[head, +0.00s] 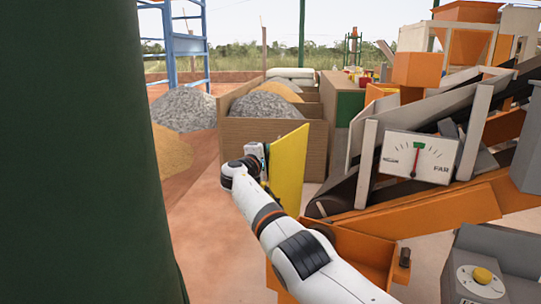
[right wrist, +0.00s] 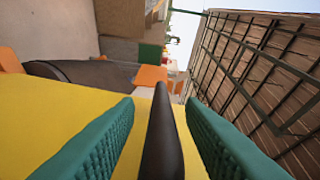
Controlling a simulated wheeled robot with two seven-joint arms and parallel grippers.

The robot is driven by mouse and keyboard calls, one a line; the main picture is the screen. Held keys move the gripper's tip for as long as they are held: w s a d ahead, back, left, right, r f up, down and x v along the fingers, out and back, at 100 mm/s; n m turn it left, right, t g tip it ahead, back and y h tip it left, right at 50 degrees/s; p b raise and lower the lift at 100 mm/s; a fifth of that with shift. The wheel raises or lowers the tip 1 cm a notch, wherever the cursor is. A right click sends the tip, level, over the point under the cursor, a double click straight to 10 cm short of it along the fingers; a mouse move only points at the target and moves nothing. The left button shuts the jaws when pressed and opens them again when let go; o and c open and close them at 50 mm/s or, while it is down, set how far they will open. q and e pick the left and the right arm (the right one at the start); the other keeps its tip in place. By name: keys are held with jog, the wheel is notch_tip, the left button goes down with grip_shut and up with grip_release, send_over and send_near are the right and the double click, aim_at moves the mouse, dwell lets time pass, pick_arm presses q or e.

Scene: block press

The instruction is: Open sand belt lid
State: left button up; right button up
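The sand belt lid (head: 290,168) is a flat yellow panel. It stands upright, swung out in front of the wooden bins in the head view. In the right wrist view the yellow lid (right wrist: 50,130) fills the lower left, with a black bar handle (right wrist: 163,140) along it. My right gripper (head: 262,150) is at the lid's left edge. Its teal finger pads (right wrist: 160,110) lie on either side of the handle, with gaps visible between pads and bar, so it is open around the handle. My left gripper is not in view.
Wooden bins (head: 270,133) with gravel and sand stand behind the lid. The orange machine with a belt and a dial gauge (head: 419,158) is at right. A control box with a yellow button (head: 482,276) is at lower right. A dark green shape (head: 80,150) blocks the left.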

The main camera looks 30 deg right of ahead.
jog(key=shift+a, duration=0.1)
